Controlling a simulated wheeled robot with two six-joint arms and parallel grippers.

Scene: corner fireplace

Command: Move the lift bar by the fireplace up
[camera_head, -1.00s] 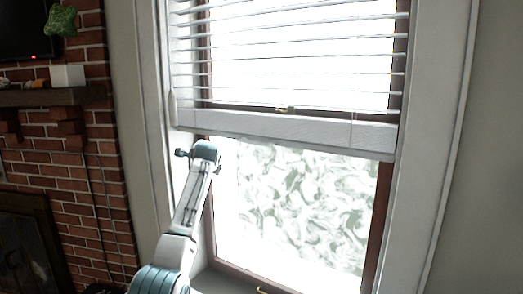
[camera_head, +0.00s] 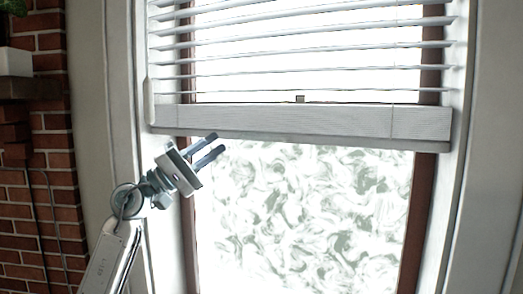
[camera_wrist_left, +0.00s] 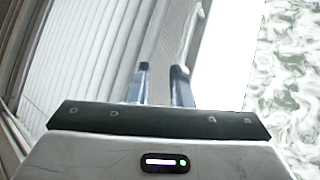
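The lift bar (camera_head: 290,121) is the wide white bottom rail of the window blind, across the middle of the head view. Its left end is close to my left gripper (camera_head: 214,146), which is just below it with its two fingers pointing up and right. The fingers are parted with nothing between them; I cannot tell whether they touch the bar. In the left wrist view, my left gripper (camera_wrist_left: 161,85) also shows parted fingers beside a white ridged surface. My right gripper is out of view.
White blind slats (camera_head: 300,48) hang above the bar. Frosted, swirl-patterned glass (camera_head: 310,215) fills the window below. White window trim stands on both sides, and the brick fireplace wall (camera_head: 35,190) is at the far left.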

